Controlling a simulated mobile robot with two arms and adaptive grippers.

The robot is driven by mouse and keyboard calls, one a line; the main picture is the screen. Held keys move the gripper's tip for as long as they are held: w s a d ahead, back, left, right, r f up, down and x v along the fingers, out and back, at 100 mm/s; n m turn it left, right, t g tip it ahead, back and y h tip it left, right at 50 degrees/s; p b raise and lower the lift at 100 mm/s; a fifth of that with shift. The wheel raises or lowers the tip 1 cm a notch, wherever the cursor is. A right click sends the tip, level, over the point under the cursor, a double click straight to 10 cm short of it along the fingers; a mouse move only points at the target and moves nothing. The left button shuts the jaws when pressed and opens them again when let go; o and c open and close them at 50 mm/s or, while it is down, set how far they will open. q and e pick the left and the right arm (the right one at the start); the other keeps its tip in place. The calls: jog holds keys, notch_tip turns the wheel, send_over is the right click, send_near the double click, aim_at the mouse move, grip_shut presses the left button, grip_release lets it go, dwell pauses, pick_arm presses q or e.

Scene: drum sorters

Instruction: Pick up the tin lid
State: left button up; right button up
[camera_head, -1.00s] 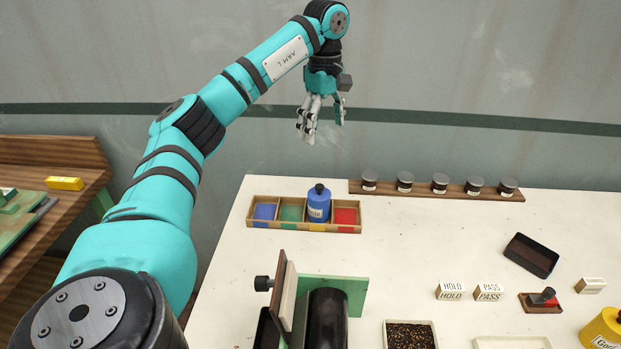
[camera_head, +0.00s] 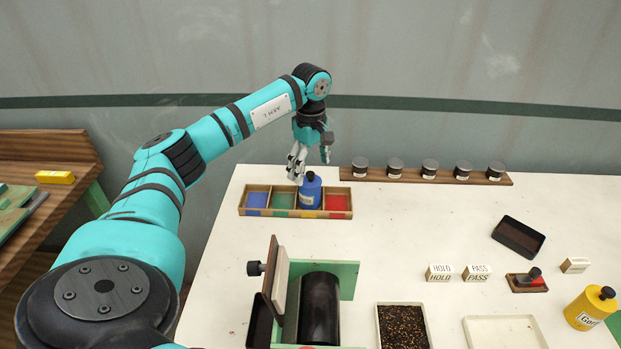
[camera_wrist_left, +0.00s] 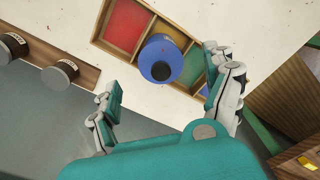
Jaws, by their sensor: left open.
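I cannot single out one tin lid. Several small tins with dark lids stand in a row on a wooden rail, one of them (camera_head: 395,167) near the middle left; two dark round tops also show at the left of the left wrist view, the nearer one (camera_wrist_left: 62,73) clearly. My left gripper (camera_head: 311,160) is open and empty, pointing down just above a blue bottle (camera_head: 311,193) with a dark cap. In the left wrist view the bottle (camera_wrist_left: 159,60) appears between the spread fingers, apparently apart from them. The right gripper is not in view.
The bottle stands in a wooden tray (camera_head: 242,205) with coloured compartments. A dark drum (camera_head: 319,309) with a green panel stands in front. A black tray (camera_head: 518,238), HOLD and PASS blocks and a yellow bottle (camera_head: 589,308) are at right. The white table's middle is clear.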

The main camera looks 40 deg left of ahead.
aim_at(310, 179)
pick_arm(q)
jog(key=shift+a+f, duration=0.1)
jog(key=shift+f, duration=1.25)
jog(key=shift+s, duration=0.1)
grip_shut()
